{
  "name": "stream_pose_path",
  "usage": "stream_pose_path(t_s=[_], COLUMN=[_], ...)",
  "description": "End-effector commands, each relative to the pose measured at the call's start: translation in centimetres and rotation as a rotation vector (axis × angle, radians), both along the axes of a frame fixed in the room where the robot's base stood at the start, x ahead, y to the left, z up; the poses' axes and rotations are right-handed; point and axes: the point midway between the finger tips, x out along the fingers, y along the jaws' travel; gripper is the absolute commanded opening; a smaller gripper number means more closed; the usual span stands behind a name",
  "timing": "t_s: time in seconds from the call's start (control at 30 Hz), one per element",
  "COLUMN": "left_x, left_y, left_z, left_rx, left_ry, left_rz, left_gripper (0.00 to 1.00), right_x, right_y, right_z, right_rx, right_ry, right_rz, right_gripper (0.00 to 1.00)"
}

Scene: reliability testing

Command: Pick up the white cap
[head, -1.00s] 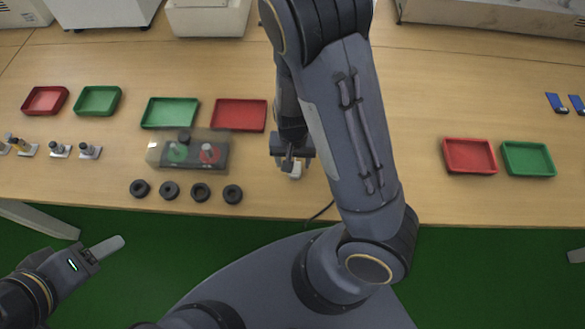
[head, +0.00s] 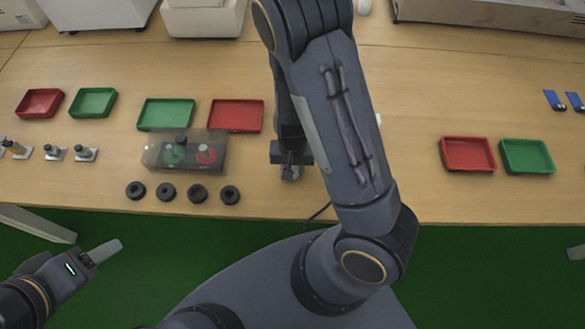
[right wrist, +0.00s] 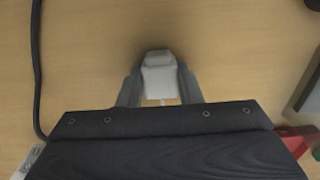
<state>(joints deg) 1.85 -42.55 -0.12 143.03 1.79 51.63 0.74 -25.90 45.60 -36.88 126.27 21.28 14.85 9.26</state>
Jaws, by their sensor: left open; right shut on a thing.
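The white cap (right wrist: 158,77) is a small pale block between the two fingers of my right gripper (right wrist: 160,90) in the right wrist view. The fingers are shut on its sides, over the wooden table. In the head view my right gripper (head: 291,165) is over the table near its front edge, and the arm and gripper hide most of the cap. I cannot tell whether the cap is clear of the table. My left gripper (head: 104,251) is open and empty at the lower left, over the green floor, in front of the table.
Left of my right gripper are a clear box (head: 186,150) with red and green parts, several black rings (head: 197,193) and red and green trays (head: 236,115). More trays (head: 467,154) are at right. A black cable (right wrist: 36,70) lies beside the gripper.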

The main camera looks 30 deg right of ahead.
Motion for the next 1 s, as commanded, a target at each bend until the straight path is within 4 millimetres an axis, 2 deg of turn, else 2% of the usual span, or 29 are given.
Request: stream_pose_path(t_s=[0.27, 0.37, 0.47, 0.57, 0.7, 0.9, 0.93, 1.0], left_x=[0.0, 0.0, 0.0, 0.0, 0.0, 0.0, 0.0, 0.0], left_y=[0.0, 0.0, 0.0, 0.0, 0.0, 0.0, 0.0, 0.0], left_z=[0.1, 0.3, 0.7, 1.5, 3.5, 5.7, 6.0, 5.0], left_rx=[0.0, 0.0, 0.0, 0.0, 0.0, 0.0, 0.0, 0.0], left_ry=[0.0, 0.0, 0.0, 0.0, 0.0, 0.0, 0.0, -0.001], left_rz=[0.0, 0.0, 0.0, 0.0, 0.0, 0.0, 0.0, 0.0], left_gripper=[0.58, 0.58, 0.58, 0.58, 0.58, 0.58, 0.58, 0.58], right_x=[0.0, 0.1, 0.1, -1.9, -5.0, -11.2, -12.0, -12.3], right_y=[0.0, 0.1, 0.1, 0.2, 0.3, 0.4, 0.4, 0.4], right_z=[0.5, 1.5, 3.5, 5.8, 10.0, 12.5, 12.8, 12.3], right_rx=[0.0, 0.001, 0.002, 0.005, 0.005, 0.003, 0.003, -0.001], right_ry=[-0.001, -0.004, -0.007, -0.004, -0.004, 0.003, 0.002, -0.007], right_rz=[0.0, 0.003, 0.003, 0.003, 0.005, 0.002, 0.004, 0.005], right_gripper=[0.09, 0.09, 0.09, 0.09, 0.09, 0.09, 0.09, 0.09])
